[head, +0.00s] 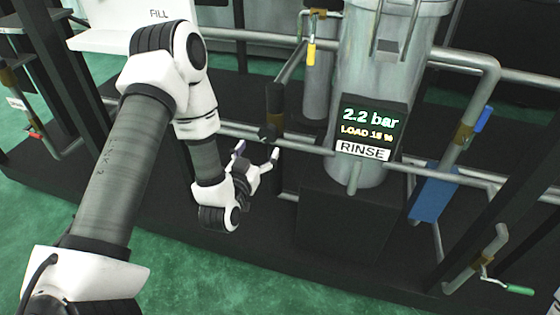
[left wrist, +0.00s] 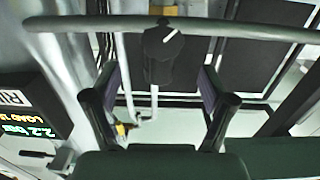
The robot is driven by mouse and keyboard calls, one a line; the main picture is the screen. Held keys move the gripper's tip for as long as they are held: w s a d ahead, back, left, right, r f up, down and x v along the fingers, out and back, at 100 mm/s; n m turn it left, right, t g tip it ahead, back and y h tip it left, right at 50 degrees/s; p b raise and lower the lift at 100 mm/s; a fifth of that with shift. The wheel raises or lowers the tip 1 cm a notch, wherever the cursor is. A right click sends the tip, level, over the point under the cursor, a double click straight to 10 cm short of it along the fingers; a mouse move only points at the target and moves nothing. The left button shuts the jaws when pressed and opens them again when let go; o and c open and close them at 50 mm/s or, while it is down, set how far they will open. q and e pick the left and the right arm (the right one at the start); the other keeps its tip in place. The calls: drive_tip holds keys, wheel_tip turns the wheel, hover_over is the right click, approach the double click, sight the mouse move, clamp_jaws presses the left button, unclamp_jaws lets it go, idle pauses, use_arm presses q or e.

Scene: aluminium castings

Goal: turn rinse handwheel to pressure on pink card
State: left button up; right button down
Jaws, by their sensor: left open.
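A black knob with a white pointer line, which looks like the rinse handwheel (left wrist: 163,44), sits on a horizontal pipe in the left wrist view. In the head view the dark knob (head: 268,132) is left of the display. My left gripper (head: 257,153) is open and empty, just below and in front of the knob. In the left wrist view the open fingers (left wrist: 159,82) stand either side of the knob's line, apart from it. The display (head: 370,130) reads 2.2 bar, a LOAD line and RINSE. I cannot see a pink card. My right gripper is not in view.
A metal tank (head: 385,60) stands behind the display. Pipes run across at the knob's height. A yellow-handled valve (head: 311,53) hangs above, and a blue handle (head: 483,119) and a green handle (head: 520,290) are at the right. Green floor (head: 250,270) is open in front.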

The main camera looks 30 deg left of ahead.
sight(267, 137)
use_arm(q)
drive_tip(key=x, duration=0.2)
drive_tip(key=b+x, duration=0.1)
drive_tip(key=x, duration=0.2)
drive_tip(key=b+x, duration=0.1)
drive_tip(key=x, duration=0.2)
drive_tip(key=shift+a+f, duration=0.15)
drive_tip(key=shift+f, duration=0.25)
drive_tip(key=c, duration=1.2)
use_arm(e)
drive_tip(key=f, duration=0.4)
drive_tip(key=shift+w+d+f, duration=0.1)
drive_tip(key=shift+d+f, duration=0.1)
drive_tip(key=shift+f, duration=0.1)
